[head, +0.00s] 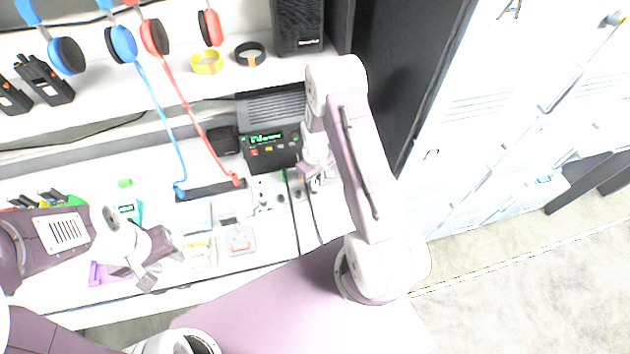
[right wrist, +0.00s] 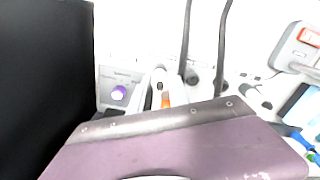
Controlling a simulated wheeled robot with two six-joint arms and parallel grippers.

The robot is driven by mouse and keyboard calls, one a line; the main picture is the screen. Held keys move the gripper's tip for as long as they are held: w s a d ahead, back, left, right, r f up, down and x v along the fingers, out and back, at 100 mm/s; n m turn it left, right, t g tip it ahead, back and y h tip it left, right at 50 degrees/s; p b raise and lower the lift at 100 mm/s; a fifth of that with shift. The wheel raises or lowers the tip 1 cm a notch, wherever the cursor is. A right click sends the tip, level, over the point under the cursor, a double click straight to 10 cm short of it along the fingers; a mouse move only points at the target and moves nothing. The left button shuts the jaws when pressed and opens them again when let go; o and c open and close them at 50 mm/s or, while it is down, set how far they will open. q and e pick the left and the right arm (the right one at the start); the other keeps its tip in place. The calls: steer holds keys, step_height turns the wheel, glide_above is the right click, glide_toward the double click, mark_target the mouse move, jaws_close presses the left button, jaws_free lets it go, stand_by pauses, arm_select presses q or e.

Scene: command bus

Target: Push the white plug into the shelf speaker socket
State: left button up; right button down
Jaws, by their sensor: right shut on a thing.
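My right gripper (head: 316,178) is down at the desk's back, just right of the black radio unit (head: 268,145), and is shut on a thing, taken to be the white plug. The plug is mostly hidden by the gripper in both views. In the right wrist view, my purple gripper body fills the bottom, and a small white piece with orange (right wrist: 162,92) shows just beyond its edge. I cannot tell which opening is the shelf speaker socket, or whether the plug touches it. A black shelf speaker (head: 298,25) stands on the shelf above. My left gripper (head: 160,268) is open and empty over the desk's left part.
A grey panel with a purple knob (right wrist: 118,93) is beside the right gripper. Black cables (head: 298,210) run down the desk nearby. A white outlet block (head: 264,192) lies left of them. Headphones (head: 122,44) hang at upper left. A dark cabinet side (head: 405,70) stands close on the right.

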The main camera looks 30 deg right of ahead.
steer(key=shift+f, duration=0.4)
stand_by(0.4)
steer(key=c, duration=1.2)
jaws_free()
steer(key=shift+o, duration=0.2)
steer(key=shift+r, duration=0.15)
step_height(320, 180, up, 8)
steer(key=p, duration=0.6)
